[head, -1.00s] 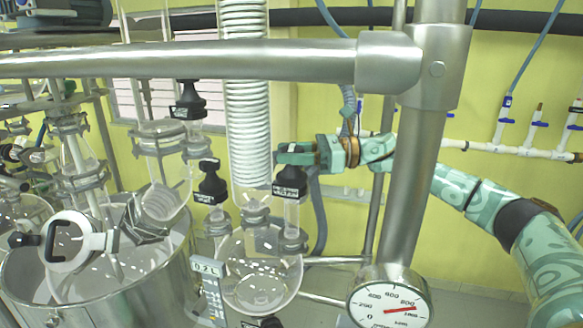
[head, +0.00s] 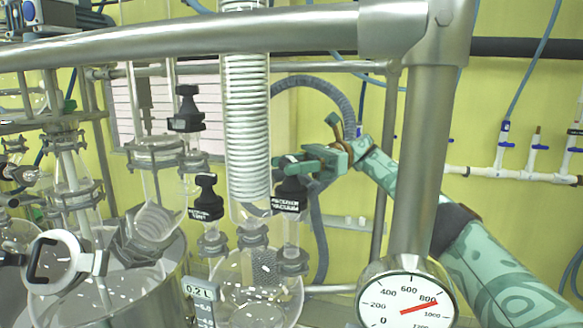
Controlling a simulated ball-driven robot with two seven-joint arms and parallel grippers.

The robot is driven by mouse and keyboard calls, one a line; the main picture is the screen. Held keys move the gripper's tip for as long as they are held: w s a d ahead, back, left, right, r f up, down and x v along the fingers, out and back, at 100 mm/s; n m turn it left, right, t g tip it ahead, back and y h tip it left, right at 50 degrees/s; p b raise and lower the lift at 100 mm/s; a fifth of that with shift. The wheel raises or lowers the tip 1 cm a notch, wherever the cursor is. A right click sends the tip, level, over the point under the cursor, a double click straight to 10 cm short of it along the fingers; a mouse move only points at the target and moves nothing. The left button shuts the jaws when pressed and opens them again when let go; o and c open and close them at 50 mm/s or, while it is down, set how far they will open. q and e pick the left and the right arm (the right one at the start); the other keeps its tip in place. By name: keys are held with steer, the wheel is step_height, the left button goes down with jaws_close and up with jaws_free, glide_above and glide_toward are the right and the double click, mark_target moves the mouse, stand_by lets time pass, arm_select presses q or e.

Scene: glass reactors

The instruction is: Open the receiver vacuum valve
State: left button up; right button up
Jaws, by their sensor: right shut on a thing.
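The receiver vacuum valve (head: 289,201) has a black knob with a white-lettered label. It stands upright on a glass neck above the round receiver flask (head: 262,295), right of the coil condenser. My right gripper (head: 293,167), green, reaches in from the right and is shut on the top of this knob. Its fingers partly cover the knob's top, so how far the knob is turned cannot be told. My left gripper is not in view.
The similar receiver vent valve (head: 206,202) stands just left of the condenser (head: 247,125). Another black valve (head: 187,110) is further up left. A steel frame post (head: 425,170) and a pressure gauge (head: 407,303) stand in front of my right arm.

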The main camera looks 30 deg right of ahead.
mark_target(291, 159)
steer(key=shift+r, duration=0.2)
steer(key=o, duration=0.8)
steer(key=shift+c, duration=0.2)
steer(key=shift+o, duration=1.2)
steer(key=shift+a+f, duration=0.1)
steer(key=shift+r, duration=0.25)
step_height(291, 159, up, 2)
steer(key=shift+r+b, duration=0.2)
steer(key=shift+b, duration=0.5)
steer(key=s+a+r+b, duration=0.6)
steer(key=s+r, duration=0.4)
steer(key=s, duration=0.2)
steer(key=shift+a+b, duration=0.35)
steer(key=shift+a, duration=0.3)
